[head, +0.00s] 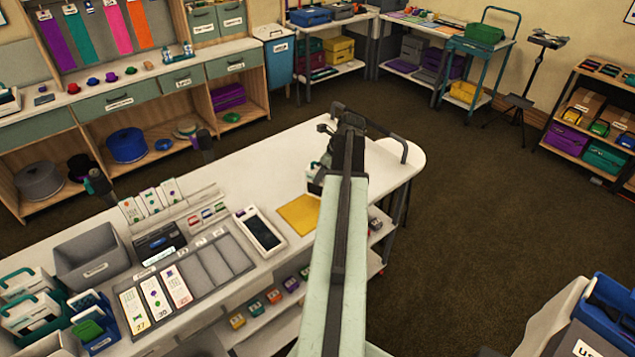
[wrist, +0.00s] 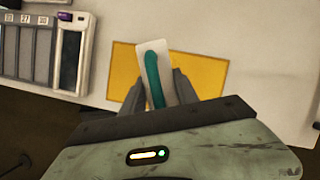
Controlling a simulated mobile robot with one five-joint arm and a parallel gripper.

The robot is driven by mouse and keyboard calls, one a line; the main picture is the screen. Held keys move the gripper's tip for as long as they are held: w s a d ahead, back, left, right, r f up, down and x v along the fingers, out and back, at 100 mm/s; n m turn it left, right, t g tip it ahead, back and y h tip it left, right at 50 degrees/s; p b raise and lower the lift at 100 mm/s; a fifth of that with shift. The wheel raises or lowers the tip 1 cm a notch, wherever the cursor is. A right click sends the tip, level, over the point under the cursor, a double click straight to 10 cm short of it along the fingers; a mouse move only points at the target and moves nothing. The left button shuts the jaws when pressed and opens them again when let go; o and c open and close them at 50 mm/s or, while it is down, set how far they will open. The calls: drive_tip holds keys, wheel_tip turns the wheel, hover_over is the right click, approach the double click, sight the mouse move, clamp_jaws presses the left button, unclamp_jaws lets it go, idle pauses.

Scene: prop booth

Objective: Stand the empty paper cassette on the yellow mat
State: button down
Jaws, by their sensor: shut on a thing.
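My gripper (wrist: 158,86) is shut on a white paper cassette (wrist: 179,66) with a teal handle; a finger lies on each side of it. In the wrist view the cassette overlaps the yellow mat (wrist: 212,76), whose edges show to its left and right. In the head view the mat (head: 299,214) lies bare on the white counter, and the cassette (head: 314,181) shows above and beyond it, partly hidden by my arm. The cassette looks upright and held above the counter; its underside and the exact gap are hidden. Whether it is empty cannot be seen.
A tablet-like device (head: 259,229) lies just left of the mat, beside a grey card tray (head: 213,262). A grey bin (head: 92,256) and similar white cassettes (head: 31,314) stand at the counter's left end. The counter right of the mat is partly hidden by my arm.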

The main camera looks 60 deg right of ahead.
sight(321, 183)
wheel_tip(321, 183, down, 4)
drive_tip(key=b, duration=0.4)
drive_tip(key=shift+s, duration=0.15)
drive_tip(key=shift+w+a+r, duration=0.15)
drive_tip(key=shift+w+r, duration=0.1)
drive_tip(key=shift+r, duration=0.05)
drive_tip(key=shift+f, duration=0.15)
drive_tip(key=c, duration=0.9)
unclamp_jaws()
drive_tip(key=p+v, duration=1.2)
drive_tip(key=shift+r, duration=0.3)
drive_tip(key=shift+f, duration=0.15)
